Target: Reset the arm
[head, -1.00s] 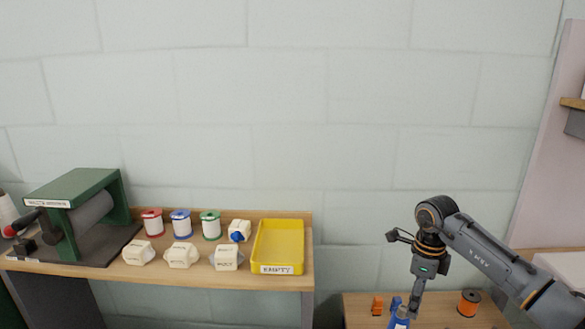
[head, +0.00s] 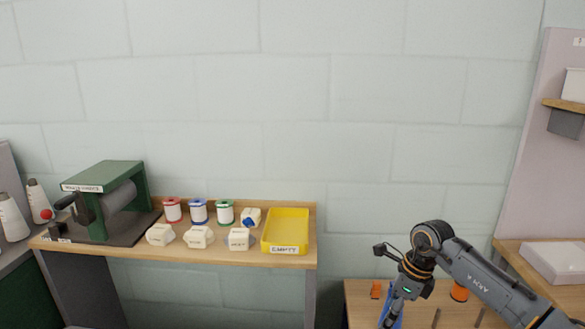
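My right arm comes in from the right. Its gripper (head: 391,314) points down over the small wooden table at the lower right, beside or in front of a blue item (head: 397,320). The fingertips run to the bottom edge of the picture, so I cannot tell whether they are open, shut or holding the blue item. My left gripper is out of view.
A wooden shelf (head: 180,254) holds a green-framed roller machine (head: 105,175), red, blue and green spools, several white blocks and a yellow tray (head: 286,232) marked EMPTY. Orange items (head: 376,290) stand near my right gripper. A white box (head: 556,262) lies at far right.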

